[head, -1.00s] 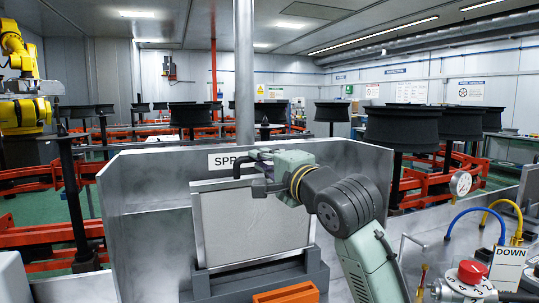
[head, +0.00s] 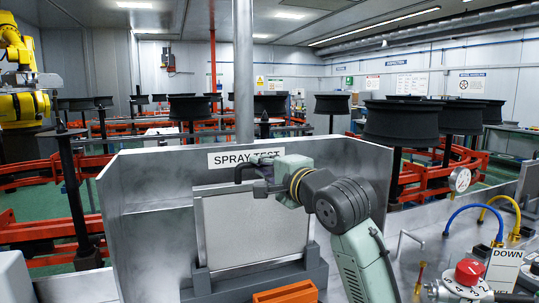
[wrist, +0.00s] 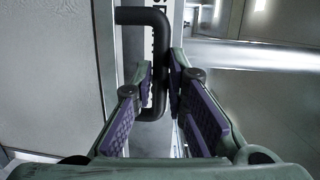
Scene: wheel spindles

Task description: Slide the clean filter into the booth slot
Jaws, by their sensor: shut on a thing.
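The filter (head: 255,230) is a pale grey mesh panel in a metal frame, upright in the booth. Its black handle (head: 239,172) is at the top. My gripper (head: 262,178) is shut on this handle from the right. In the wrist view the handle (wrist: 155,17) passes between the purple-padded fingers (wrist: 160,85), and the filter face (wrist: 50,70) fills the left. The booth slot (head: 235,285) is a dark grey holder with short side posts. The filter's lower edge is between these posts, behind the front lip; how deep it sits is hidden.
An orange block (head: 286,293) lies in front of the holder. At right are a red knob (head: 469,271), blue and yellow hoses, and a DOWN card (head: 505,265).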

